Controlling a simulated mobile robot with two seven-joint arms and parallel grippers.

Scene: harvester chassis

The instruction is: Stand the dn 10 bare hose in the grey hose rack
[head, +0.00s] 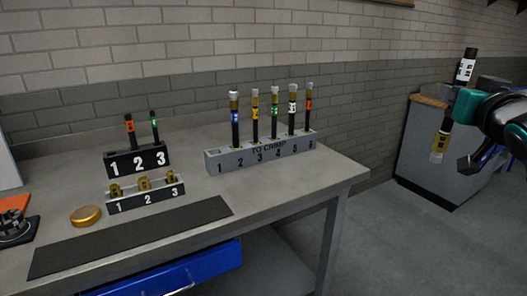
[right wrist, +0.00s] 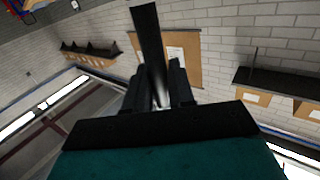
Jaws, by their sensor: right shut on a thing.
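My right gripper (head: 455,106) is shut on a black hose (head: 466,69), right of the bench in the head view. The hose is tilted. It has a white label with dark marks near its upper end and a gold and white fitting at its lower end. The label is too small to read. The hose also shows between the fingers in the right wrist view (right wrist: 147,35). The grey hose rack (head: 213,162), marked TO CRIMP, stands on the bench. Several upright hoses with coloured bands stand in it. Its place 1 looks empty. My left gripper is not in view.
A black numbered rack (head: 122,158) holds two hoses. A smaller numbered rack (head: 128,205) holds brass pieces. A gold lid (head: 86,215) and a dark mat (head: 130,238) lie in front. A blue drawer (head: 190,273) juts out below the bench. A grey cabinet (head: 425,150) stands behind my right arm.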

